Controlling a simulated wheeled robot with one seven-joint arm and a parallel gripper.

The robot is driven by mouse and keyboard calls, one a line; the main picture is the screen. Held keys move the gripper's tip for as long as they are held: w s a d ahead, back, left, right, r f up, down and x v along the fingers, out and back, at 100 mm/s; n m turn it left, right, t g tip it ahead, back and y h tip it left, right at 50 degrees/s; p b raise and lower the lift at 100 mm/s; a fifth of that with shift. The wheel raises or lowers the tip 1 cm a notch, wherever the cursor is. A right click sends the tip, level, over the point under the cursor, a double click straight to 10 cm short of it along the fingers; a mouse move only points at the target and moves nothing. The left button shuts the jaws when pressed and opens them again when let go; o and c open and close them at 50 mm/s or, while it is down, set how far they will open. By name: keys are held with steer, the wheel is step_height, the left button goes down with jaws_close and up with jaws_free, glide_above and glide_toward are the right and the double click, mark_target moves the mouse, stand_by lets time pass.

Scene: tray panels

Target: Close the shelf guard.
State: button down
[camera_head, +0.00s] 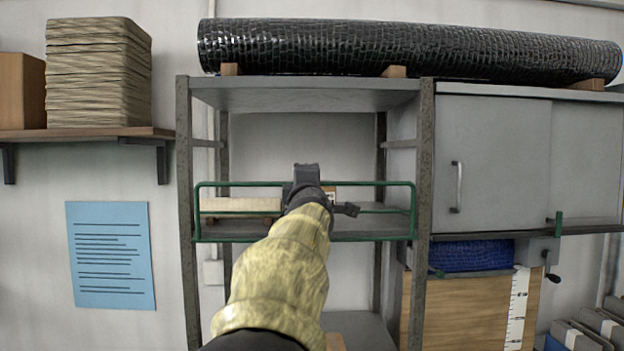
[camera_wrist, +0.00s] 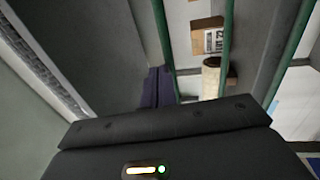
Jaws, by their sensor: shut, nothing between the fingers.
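The shelf guard (camera_head: 240,184) is a green wire frame across the front of the middle shelf (camera_head: 370,226), between the grey posts. Its top bar stands above the shelf board, and its lower bar shows along the board's front edge. My gripper (camera_head: 306,172) is shut and empty, in front of the guard near its middle, and hides part of it. Whether it touches the guard I cannot tell. In the wrist view, green bars (camera_wrist: 228,45) run beside the dark gripper fingers (camera_wrist: 158,88).
A pale roll (camera_head: 240,204) and a labelled cardboard box (camera_wrist: 207,37) sit on the shelf behind the guard. A grey sliding-door cabinet (camera_head: 490,155) is to the right. A black roll (camera_head: 400,48) lies on top. A wall shelf (camera_head: 85,133) with stacked sacks is at left.

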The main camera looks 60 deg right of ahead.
steer(key=shift+w+d, duration=0.1)
stand_by(0.6)
steer(key=s+a+r+b, duration=0.2)
steer(key=s+a+b, duration=0.3)
steer(key=a, duration=0.7)
steer(key=shift+s+r, duration=0.4)
steer(key=shift+s, duration=0.65)
